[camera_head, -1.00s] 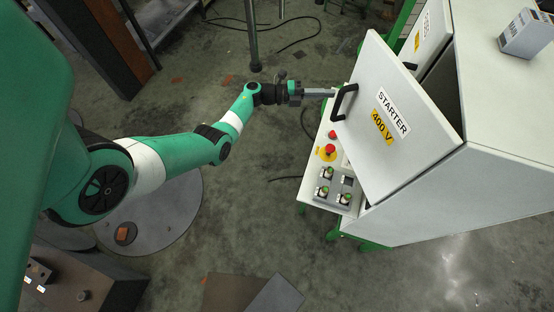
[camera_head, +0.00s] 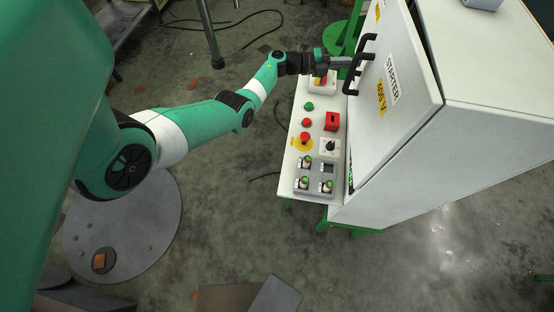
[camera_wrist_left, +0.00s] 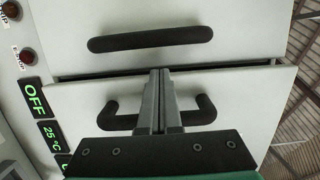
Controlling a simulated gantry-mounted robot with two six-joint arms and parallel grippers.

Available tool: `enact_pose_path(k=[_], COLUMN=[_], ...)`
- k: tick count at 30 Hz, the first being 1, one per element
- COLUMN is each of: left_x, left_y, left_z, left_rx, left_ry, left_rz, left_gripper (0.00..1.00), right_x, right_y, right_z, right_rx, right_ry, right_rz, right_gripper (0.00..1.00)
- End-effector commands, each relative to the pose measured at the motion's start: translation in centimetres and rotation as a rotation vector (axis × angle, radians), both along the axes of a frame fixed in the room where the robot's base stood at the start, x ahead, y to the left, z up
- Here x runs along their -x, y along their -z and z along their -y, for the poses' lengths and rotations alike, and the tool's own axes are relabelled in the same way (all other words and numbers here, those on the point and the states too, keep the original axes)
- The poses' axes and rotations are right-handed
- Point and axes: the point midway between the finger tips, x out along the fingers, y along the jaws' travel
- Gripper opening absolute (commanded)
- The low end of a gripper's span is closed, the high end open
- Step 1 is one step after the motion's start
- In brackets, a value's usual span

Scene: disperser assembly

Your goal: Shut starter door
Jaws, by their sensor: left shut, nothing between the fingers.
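The starter door (camera_head: 418,103) is a white panel marked STARTER and 400 V, on the cabinet's left side in the head view. It stands ajar, its lower edge apart from the cabinet body. Black handles (camera_head: 352,80) show at its far edge, close together in the picture. My left gripper (camera_head: 344,62) is shut and empty, its tips at these handles. In the left wrist view the shut fingers (camera_wrist_left: 160,74) lie in front of the lower handle (camera_wrist_left: 203,113), tips near a dark gap between two white panels. I cannot tell whether they touch. My right gripper is out of view.
A sloped control panel (camera_head: 297,182) with buttons and a red emergency stop sits below the door. The tall white cabinet (camera_head: 495,125) fills the right. A second handle (camera_wrist_left: 150,39) shows on the upper panel in the wrist view. The floor at front centre is mostly clear.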

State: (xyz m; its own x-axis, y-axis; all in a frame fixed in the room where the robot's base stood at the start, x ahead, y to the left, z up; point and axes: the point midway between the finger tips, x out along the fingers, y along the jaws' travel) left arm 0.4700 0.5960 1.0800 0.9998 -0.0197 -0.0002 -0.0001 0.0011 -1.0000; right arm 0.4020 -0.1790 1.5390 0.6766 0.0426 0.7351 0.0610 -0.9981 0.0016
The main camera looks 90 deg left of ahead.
Motion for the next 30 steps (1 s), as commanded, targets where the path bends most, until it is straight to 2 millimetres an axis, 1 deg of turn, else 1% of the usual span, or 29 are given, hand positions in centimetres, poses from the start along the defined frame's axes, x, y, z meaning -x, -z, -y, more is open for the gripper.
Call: enact_pose_path(k=[5, 23, 26, 30], left_x=[0.1, 0.1, 0.4, 1.5], left_y=[0.0, -0.1, -0.2, -0.3], left_z=[-0.5, -0.5, -0.4, -0.4], left_rx=[0.0, 0.0, 0.001, 0.001], left_ry=[-0.011, -0.01, -0.007, 0.004], left_rz=[0.0, 0.0, 0.0, 0.0], left_gripper=[0.0, 0.0, 0.0, 0.0], right_x=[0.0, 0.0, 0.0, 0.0], right_y=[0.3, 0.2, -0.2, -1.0], right_z=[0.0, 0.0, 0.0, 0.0], right_rx=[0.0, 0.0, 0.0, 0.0], right_ry=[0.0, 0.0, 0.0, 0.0], right_rz=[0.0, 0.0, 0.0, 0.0], right_gripper=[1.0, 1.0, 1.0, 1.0])
